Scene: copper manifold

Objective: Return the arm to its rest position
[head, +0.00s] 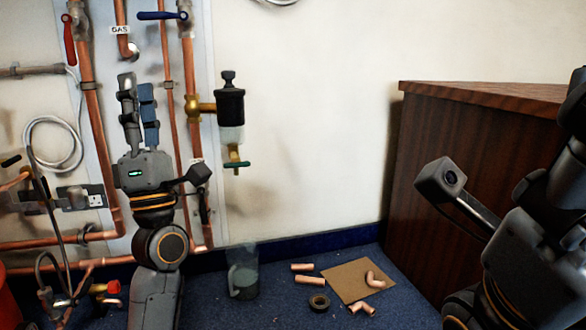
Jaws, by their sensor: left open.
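My left gripper (138,84) points straight up in front of the copper pipework at the left of the head view. Its two fingers, one dark grey and one bluish, stand apart with nothing visible between them. My left forearm rises from the bottom edge below it. My right arm (525,255) fills the lower right, with its wrist camera (441,182) reaching left in front of the wooden cabinet. The right fingers cannot be made out clearly at the picture's edge.
Copper pipes (90,120) with valves line the wall around my left gripper; a filter (230,110) hangs just right of it. A clear jug (243,272), pipe pieces (309,280), black tape (319,303) and a brown board (345,283) lie on blue carpet. A wooden cabinet (430,140) stands right.

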